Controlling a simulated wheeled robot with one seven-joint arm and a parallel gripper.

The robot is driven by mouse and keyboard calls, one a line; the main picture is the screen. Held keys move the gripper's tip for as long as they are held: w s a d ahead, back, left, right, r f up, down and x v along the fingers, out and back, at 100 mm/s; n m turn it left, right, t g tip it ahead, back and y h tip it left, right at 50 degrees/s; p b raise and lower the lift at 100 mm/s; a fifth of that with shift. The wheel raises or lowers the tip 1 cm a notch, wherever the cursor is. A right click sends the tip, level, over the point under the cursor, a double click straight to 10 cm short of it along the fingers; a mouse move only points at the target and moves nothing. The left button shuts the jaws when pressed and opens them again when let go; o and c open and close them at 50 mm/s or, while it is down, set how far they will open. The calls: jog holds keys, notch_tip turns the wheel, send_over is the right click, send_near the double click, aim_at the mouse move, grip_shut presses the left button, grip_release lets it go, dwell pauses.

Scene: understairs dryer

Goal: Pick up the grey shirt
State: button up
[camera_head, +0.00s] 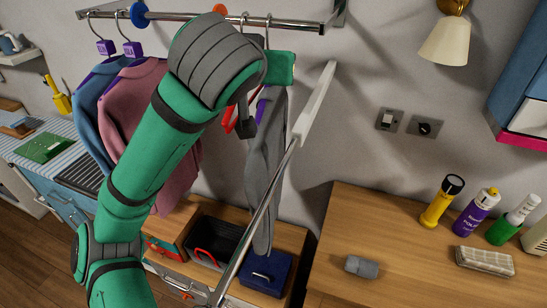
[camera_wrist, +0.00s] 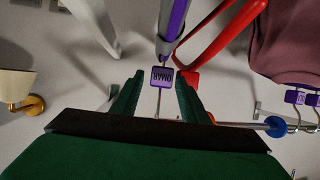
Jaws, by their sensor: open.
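The grey shirt (camera_head: 264,175) hangs on a purple hanger from the rail in the head view, partly behind my arm. In the wrist view, the purple hanger (camera_wrist: 176,20) has a strip of grey cloth along it and a purple name tag (camera_wrist: 162,77) at its neck. My gripper (camera_wrist: 159,92) is open, with the tag and the hook's thin stem between its two fingers. I cannot tell whether either finger touches them. In the head view my gripper (camera_head: 250,113) is at the shirt's top, partly hidden by my wrist.
A red empty hanger (camera_wrist: 208,38) is close beside the grey shirt's hanger. A pink shirt (camera_head: 139,125) and a blue shirt (camera_head: 92,95) hang to the left on the metal rail (camera_head: 290,24). A slanted metal bar (camera_head: 258,215) crosses in front. Bottles stand on the wooden counter (camera_head: 400,235).

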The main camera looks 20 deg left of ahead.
jog(key=shift+w+a+f, duration=0.1)
jog(key=shift+w+f, duration=0.1)
jog(key=shift+w, duration=0.1)
jog(key=shift+w+a+f, duration=0.15)
jog(key=shift+w+a, duration=0.05)
jog(key=shift+a, duration=0.1)
jog(key=shift+x, duration=2.55)
jog(key=shift+d, duration=0.1)
jog(key=shift+w, duration=0.1)
grip_shut()
